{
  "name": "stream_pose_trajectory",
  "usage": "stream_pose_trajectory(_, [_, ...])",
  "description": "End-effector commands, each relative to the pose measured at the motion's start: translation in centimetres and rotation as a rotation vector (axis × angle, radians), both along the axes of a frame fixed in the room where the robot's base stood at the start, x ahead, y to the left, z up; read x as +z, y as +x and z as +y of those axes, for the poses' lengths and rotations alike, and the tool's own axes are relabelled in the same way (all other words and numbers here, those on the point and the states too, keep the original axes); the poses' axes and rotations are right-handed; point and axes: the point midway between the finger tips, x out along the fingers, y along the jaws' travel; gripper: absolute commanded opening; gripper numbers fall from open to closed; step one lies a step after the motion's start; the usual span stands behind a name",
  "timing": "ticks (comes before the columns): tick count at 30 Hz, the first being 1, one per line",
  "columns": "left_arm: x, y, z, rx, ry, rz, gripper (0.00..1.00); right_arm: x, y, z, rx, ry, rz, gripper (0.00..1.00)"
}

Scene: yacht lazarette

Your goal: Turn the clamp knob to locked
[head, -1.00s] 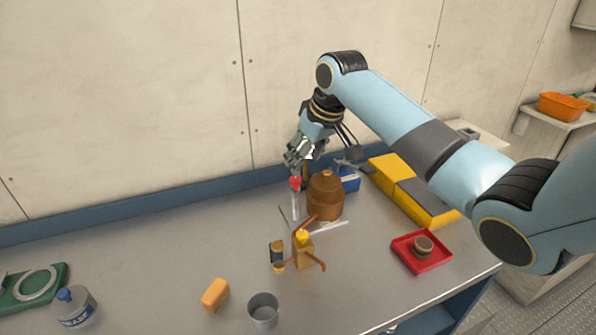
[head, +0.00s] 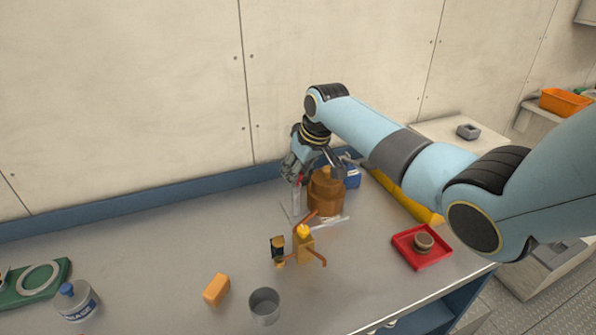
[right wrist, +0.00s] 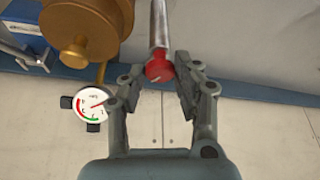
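The clamp knob is red, on top of a slim silver post (head: 296,201) at the back of the workbench. In the right wrist view the red knob (right wrist: 159,66) shows a small pale mark on its face. My right gripper (right wrist: 160,78) is open, with one finger on each side of the knob; I cannot tell whether either touches it. In the head view my right gripper (head: 296,176) is at the post's top and mostly hides the knob. My left gripper is not in view.
A brown-orange pot-shaped body (head: 325,194) stands close right of the post. A round dial gauge (right wrist: 91,106) is beside the left finger. A brass valve (head: 303,243), grey cup (head: 264,306), orange block (head: 216,290) and red tray (head: 421,261) sit nearer.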

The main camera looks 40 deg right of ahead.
Motion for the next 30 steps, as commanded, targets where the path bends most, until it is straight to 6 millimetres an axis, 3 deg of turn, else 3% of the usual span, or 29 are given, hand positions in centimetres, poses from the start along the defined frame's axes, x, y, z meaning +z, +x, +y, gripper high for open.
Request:
stream_pose_trajectory(1, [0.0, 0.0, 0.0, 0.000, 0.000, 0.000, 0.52, 0.0, 0.0, 0.0, 0.000, 0.000, 0.000, 0.19])
stream_pose_trajectory(6, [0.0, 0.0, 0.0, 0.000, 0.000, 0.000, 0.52, 0.0, 0.0, 0.0, 0.000, 0.000, 0.000, 0.00])
stream_pose_trajectory(17, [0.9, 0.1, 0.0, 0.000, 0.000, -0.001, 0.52, 0.2, 0.0, 0.1, -0.063, 0.000, 0.001, 0.00])
stream_pose_trajectory(30, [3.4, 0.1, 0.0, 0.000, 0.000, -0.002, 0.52, 0.2, 0.1, 0.4, -0.411, 0.001, 0.001, 0.00])
